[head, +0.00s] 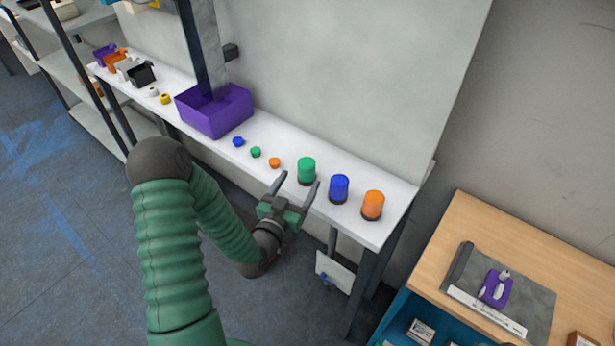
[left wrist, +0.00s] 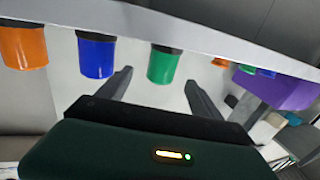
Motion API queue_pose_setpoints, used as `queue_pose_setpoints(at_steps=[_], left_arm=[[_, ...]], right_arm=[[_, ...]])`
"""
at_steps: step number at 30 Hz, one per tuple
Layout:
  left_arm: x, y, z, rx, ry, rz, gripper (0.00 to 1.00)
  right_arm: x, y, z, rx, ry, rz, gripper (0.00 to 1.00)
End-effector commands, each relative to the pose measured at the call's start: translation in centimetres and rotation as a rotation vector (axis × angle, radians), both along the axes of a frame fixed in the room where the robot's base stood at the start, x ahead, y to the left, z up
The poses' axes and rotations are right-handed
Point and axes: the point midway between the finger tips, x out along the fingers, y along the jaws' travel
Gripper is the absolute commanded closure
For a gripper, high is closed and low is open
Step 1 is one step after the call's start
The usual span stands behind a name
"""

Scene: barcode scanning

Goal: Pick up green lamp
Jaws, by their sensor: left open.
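The green lamp (head: 306,170) is a short green cylinder with a dark base, standing upright on the white shelf table. To its right stand a blue lamp (head: 339,188) and an orange lamp (head: 372,204). My left gripper (head: 301,184) is open and empty, with its fingers pointing toward the green lamp from the table's front edge. In the left wrist view, where things look upside down, the green lamp (left wrist: 164,65) shows between and beyond the two fingers, apart from them. The blue lamp (left wrist: 97,56) and orange lamp (left wrist: 24,46) are beside it. My right gripper is not in view.
Small blue (head: 238,141), green (head: 256,152) and orange (head: 275,162) pieces lie left of the green lamp. A purple bin (head: 214,112) stands farther left on the table. A wooden-topped desk (head: 500,225) with a purple-and-white device is at the right.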

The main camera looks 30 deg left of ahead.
Motion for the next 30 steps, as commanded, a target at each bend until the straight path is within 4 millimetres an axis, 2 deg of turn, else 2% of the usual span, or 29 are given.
queue_pose_setpoints(at_steps=[1,7,13,21,30], left_arm=[[0.9,0.1,0.3,-0.001,0.0,0.0,0.25],[3.1,0.6,0.2,-0.002,0.002,0.001,0.25],[6.5,1.4,-0.1,-0.001,0.001,0.0,0.25],[7.1,1.5,-0.2,0.0,0.002,0.0,0.25],[7.0,1.5,-0.2,-0.001,0.003,0.0,0.64]], right_arm=[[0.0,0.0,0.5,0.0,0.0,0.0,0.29],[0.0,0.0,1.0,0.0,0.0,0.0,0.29],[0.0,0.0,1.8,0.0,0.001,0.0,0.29],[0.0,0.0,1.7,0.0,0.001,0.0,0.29],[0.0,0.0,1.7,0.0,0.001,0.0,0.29]])
